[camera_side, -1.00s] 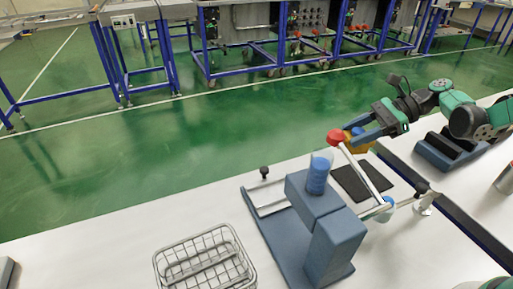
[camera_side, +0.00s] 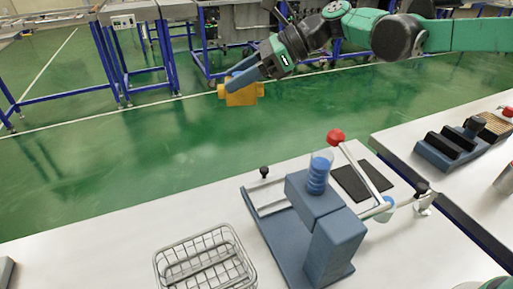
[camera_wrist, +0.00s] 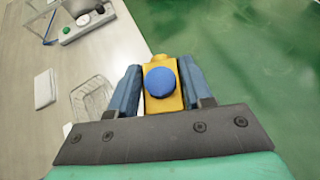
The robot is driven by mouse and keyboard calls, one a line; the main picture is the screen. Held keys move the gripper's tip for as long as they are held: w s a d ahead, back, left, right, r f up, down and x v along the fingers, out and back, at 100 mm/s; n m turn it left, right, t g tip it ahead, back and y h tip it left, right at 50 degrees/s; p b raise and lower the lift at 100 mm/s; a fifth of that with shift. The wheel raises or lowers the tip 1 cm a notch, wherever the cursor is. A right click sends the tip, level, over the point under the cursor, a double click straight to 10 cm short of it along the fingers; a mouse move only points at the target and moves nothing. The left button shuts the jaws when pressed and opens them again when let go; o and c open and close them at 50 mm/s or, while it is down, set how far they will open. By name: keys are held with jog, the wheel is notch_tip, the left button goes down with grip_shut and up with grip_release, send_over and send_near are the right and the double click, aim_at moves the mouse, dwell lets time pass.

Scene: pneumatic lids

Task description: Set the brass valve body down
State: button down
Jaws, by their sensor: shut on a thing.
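The brass valve body (camera_side: 243,94) is a yellow blocky part with short stubs, held in the air at the upper middle of the side view. In the wrist view the valve body (camera_wrist: 163,103) sits between the blue fingers, with a round blue cap facing the camera. My gripper (camera_side: 238,82) is shut on it, one finger on each side (camera_wrist: 160,88). It is high above the table's back edge, and the green floor shows behind it. The valve body touches nothing but the fingers.
A blue-grey press fixture (camera_side: 335,245) with a red-knobbed lever (camera_side: 336,136) stands on the white table. A dark mat (camera_side: 362,180) lies beside it. A wire basket (camera_side: 205,262) stands at front left. A slotted blue block (camera_side: 450,148) is at right.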

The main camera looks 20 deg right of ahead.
jog(key=s+a+n+g+y, duration=0.15)
jog(key=s+a, duration=0.35)
jog(key=a, duration=0.9)
jog(key=s+a+n+g+h, duration=0.1)
jog(key=s+a+n+g, duration=0.3)
jog(key=a, duration=0.9)
jog(key=shift+m+t+y, duration=0.25)
jog(key=shift+m+t, duration=0.4)
jog(key=shift+m, duration=0.2)
jog(key=f, duration=0.5)
jog(key=s+f, duration=0.1)
jog(key=f, duration=0.8)
jog(key=shift+s+a+f, duration=0.15)
jog(key=shift+s+f, duration=0.05)
jog(key=shift+f, duration=2.55)
jog(key=shift+f, duration=0.15)
jog(key=shift+c, duration=1.8)
grip_release()
